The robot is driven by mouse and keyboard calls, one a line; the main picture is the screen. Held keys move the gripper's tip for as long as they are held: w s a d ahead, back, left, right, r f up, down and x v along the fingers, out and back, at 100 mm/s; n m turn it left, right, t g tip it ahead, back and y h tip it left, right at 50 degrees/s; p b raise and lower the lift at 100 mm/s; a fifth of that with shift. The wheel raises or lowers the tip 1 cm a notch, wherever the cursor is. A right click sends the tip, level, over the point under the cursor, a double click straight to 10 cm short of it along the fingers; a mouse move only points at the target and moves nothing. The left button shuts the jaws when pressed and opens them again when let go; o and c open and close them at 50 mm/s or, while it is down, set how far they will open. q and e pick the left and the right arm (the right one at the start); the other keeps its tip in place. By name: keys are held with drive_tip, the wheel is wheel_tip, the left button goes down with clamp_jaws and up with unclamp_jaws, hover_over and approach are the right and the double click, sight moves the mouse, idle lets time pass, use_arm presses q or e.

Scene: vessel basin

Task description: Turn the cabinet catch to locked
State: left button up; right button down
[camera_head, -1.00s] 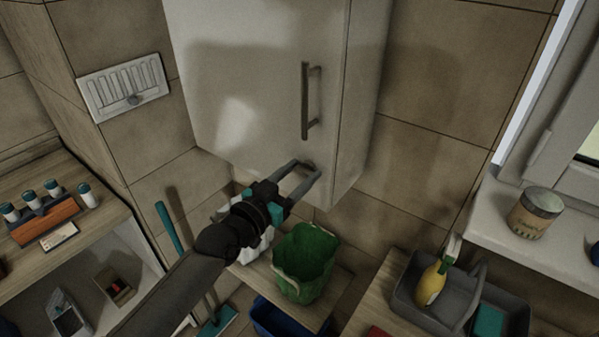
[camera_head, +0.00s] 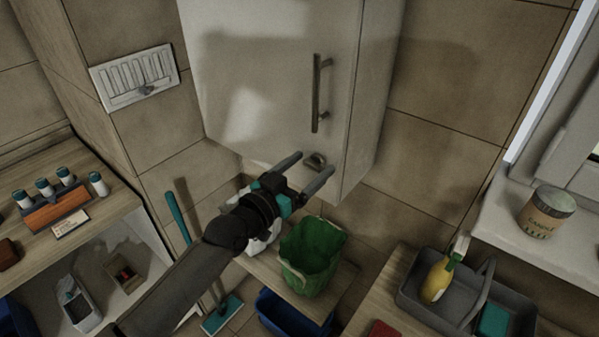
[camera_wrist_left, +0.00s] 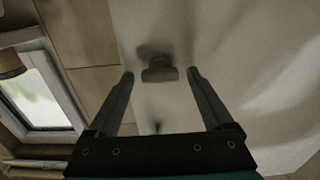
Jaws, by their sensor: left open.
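The white cabinet (camera_head: 270,60) hangs on the tiled wall with a dark vertical bar handle on its door. The cabinet catch (camera_head: 315,161) is a small dark knob near the lower right corner of the door, below the handle. It also shows in the left wrist view as a dark, roughly horizontal tab (camera_wrist_left: 159,71). My left gripper (camera_head: 316,163) is open, with its two fingers on either side of the catch in the picture and apart from it. In the left wrist view the left gripper (camera_wrist_left: 160,75) looks empty. My right gripper is not in view.
A grey caddy (camera_head: 440,310) with a yellow bottle stands at lower right, and a tin (camera_head: 546,213) sits on the sill. A shelf with small bottles is at left.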

use_arm(q)
drive_tip(key=b+v, duration=0.1)
drive_tip(key=v, duration=1.4)
drive_tip(key=shift+a, duration=0.1)
drive_tip(key=s+a+f+n+g+y+b, duration=0.1)
drive_tip(key=a+f+y+b, duration=0.25)
drive_tip(key=f, duration=0.95)
drive_tip(key=s+a+f+n+g+y+b, duration=0.15)
drive_tip(key=a+f, duration=0.25)
drive_tip(key=f, duration=0.9)
drive_tip(key=s+a+f+n+g+y+b, duration=0.1)
drive_tip(key=a+f+n+g+y+b, duration=0.2)
drive_tip(key=f, duration=1)
drive_tip(key=s+a+f+m+g+y+b, duration=0.1)
drive_tip(key=s+a+f+b, duration=0.1)
drive_tip(key=s+f, duration=0.7)
drive_tip(key=s+d+f+g+b, duration=0.1)
drive_tip(key=s+f+g+b, duration=0.1)
drive_tip(key=s+f, duration=0.7)
drive_tip(key=s+d+f+g+y+b, duration=0.1)
drive_tip(key=s+f+g+b, duration=0.2)
drive_tip(key=s+f, duration=0.7)
drive_tip(key=s+g, duration=0.2)
drive_tip(key=s, duration=0.3)
drive_tip(key=shift+s+d+f+y, duration=0.2)
drive_tip(key=shift+d+f+y, duration=0.1)
drive_tip(key=shift+d, duration=0.05)
